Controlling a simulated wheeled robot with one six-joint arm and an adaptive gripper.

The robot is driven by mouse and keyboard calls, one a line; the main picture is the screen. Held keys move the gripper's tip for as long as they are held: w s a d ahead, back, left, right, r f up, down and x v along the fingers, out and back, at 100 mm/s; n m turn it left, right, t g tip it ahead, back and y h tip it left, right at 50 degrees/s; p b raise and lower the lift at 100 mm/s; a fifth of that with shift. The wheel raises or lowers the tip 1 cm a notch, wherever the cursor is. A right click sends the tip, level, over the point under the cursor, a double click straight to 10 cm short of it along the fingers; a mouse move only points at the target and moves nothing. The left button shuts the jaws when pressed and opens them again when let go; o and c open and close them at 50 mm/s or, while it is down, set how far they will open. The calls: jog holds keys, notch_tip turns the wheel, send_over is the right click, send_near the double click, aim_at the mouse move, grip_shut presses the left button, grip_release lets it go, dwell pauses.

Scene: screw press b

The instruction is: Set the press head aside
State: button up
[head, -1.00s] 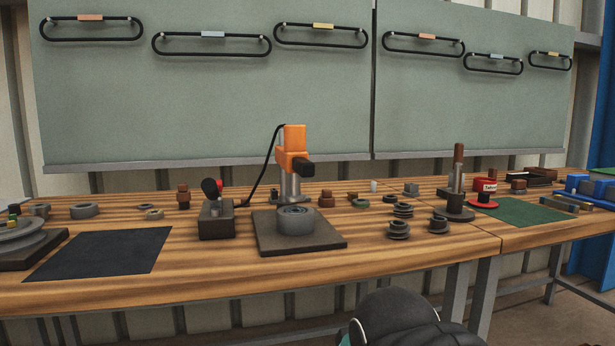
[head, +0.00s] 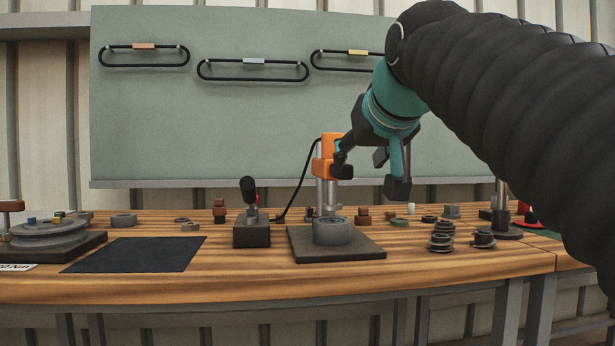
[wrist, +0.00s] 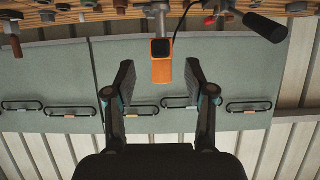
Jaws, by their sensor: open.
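An orange press head (head: 323,168) sits on a grey column behind a dark base plate (head: 360,249), with a black cable running off to its left. In the wrist view, which is upside down, the orange head (wrist: 161,68) shows between the two spread fingers, with a dark front face. My gripper (head: 371,175) is open and empty above the bench. In the head view one finger overlaps the head's right edge; I cannot tell whether it touches. The fingers also show in the wrist view (wrist: 160,82). A grey round cup (head: 333,231) stands on the base plate.
A block with a black-handled lever (head: 252,234) stands left of the base plate. A dark mat (head: 135,254) lies bare at the left, beside a round grey turntable (head: 50,232). Small rings and spools (head: 440,240) crowd the bench to the right.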

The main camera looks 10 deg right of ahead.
jog(key=shift+t, duration=0.4)
jog(key=x, duration=0.4)
jog(key=r+x, duration=0.1)
jog(key=x, duration=0.2)
jog(key=w+r+b+x, duration=0.1)
jog(key=x, duration=0.3)
jog(key=shift+w, duration=0.3)
grip_shut()
